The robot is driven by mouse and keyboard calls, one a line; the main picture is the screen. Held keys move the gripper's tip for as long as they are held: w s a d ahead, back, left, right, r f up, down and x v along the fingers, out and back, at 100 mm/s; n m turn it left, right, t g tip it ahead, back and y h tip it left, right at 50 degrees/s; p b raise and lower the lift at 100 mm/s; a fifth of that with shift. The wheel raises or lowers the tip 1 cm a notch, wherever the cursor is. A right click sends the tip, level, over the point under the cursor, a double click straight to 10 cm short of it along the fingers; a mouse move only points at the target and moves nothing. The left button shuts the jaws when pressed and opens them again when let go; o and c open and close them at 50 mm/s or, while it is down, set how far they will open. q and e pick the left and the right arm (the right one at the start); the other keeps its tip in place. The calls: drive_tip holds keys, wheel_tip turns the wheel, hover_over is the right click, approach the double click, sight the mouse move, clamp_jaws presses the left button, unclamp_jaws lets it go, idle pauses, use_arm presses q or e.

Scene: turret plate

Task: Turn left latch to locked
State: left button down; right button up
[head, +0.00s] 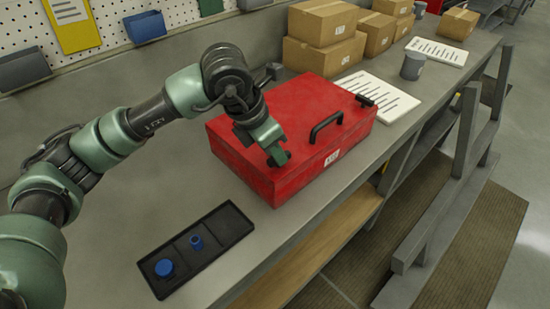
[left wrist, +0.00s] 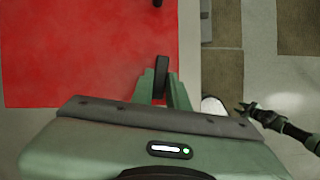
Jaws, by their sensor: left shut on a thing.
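A red box (head: 296,118) with a black handle (head: 326,126) on its front lid edge sits on the grey workbench. Its right latch (head: 365,101) is a black piece at the far end of that edge. My left gripper (head: 276,156) is at the near end, shut on the black left latch. In the left wrist view the latch (left wrist: 161,76) stands between the two green fingers at the box's edge. The fingers partly hide it, and I cannot tell its exact angle. My right gripper (left wrist: 243,108) shows small in the left wrist view, off the box; its jaw state is unclear.
A black tray (head: 225,239) with blue parts (head: 164,268) lies on the bench left of the box. Cardboard boxes (head: 322,57), a white printed sheet (head: 380,95) and a grey cylinder (head: 413,66) stand behind and right. The bench's front edge runs close to the box.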

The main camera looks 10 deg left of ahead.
use_arm(q)
drive_tip(key=shift+d+n+t+b, duration=0.1)
drive_tip(key=shift+n+t+b, duration=0.2)
drive_tip(key=shift+n+b, duration=0.65)
drive_tip(key=c, duration=1.4)
unclamp_jaws()
drive_tip(key=shift+y, duration=0.3)
drive_tip(key=shift+s+r, duration=0.1)
drive_tip(key=shift+r, duration=0.05)
drive_tip(key=b+v, duration=0.1)
drive_tip(key=v, duration=0.6)
drive_tip(key=shift+r+b, duration=0.3)
drive_tip(key=shift+s, duration=0.1)
